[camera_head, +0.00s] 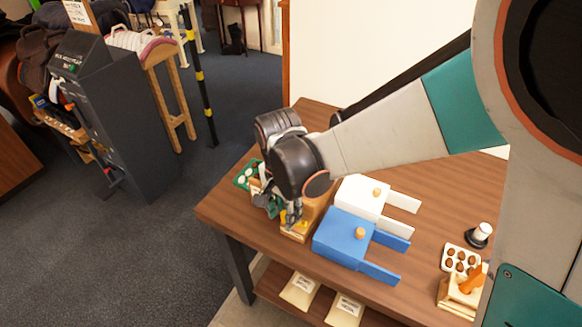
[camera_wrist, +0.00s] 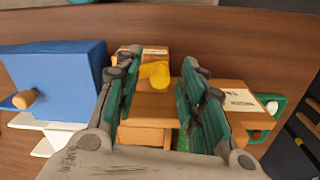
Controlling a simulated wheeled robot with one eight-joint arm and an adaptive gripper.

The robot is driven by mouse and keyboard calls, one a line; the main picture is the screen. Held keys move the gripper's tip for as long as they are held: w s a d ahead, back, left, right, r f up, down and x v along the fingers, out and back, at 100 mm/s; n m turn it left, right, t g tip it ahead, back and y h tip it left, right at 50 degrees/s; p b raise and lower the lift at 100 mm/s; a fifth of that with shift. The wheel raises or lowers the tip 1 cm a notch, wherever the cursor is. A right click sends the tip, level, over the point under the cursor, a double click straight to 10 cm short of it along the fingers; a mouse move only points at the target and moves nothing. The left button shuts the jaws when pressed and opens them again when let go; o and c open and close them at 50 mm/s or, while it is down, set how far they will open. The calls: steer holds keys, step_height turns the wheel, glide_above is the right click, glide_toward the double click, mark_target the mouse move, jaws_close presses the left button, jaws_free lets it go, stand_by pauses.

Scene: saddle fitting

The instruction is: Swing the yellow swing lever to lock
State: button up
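The yellow swing lever (camera_wrist: 154,73) shows in the wrist view on a light wooden fixture (camera_wrist: 153,104), with its rounded end towards the right. My gripper (camera_wrist: 160,60) is open over the fixture, one green-padded finger on each side of the lever. Gaps show between the lever and both fingers, nearer on the left; I cannot tell the height difference. In the head view my gripper (camera_head: 281,209) points down at the fixture (camera_head: 299,234) at the table's left end and hides most of it. The lever cannot be made out clearly there.
A blue block (camera_head: 343,238) with a wooden knob and a white one (camera_head: 361,197) stand right beside the fixture. A green egg tray (camera_head: 243,175) is behind my gripper. A white egg tray (camera_head: 461,260) and a wooden stand (camera_head: 459,296) sit at the right. Bare table (camera_head: 425,245) lies between.

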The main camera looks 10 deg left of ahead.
jaws_close()
steer(key=shift+w+d+m, duration=0.1)
steer(key=shift+w+m, duration=0.25)
steer(key=shift+m, duration=0.45)
steer(key=shift+o, duration=0.2)
jaws_free()
steer(key=shift+r, duration=4.05)
